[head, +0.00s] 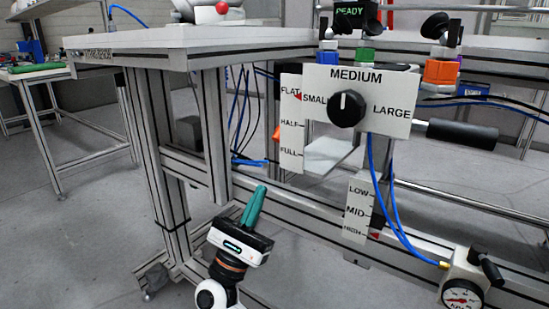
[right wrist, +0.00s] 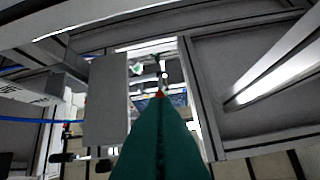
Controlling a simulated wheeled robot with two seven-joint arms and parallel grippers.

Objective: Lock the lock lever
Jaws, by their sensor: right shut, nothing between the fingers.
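My right gripper (head: 261,190) has teal fingers pressed together and pointing up, in front of the bench frame in the head view. Its shut fingers (right wrist: 160,110) also fill the lower middle of the right wrist view, with nothing held. No part is labelled as the lock lever. A horizontal bar with a thick black grip (head: 455,133) sticks out right of the dial panel. A small black handle (head: 487,268) sits beside the pressure gauge (head: 464,292). My right gripper is apart from both, well to their left. My left gripper is not in view.
A panel (head: 395,85) carries a black dial set near MEDIUM. A FLAT/HALF/FULL scale (head: 291,140) and a LOW/MID/HIGH scale (head: 358,208) hang near it. Blue hoses and metal bench legs (head: 215,135) stand close by. Open floor (head: 80,240) lies at left.

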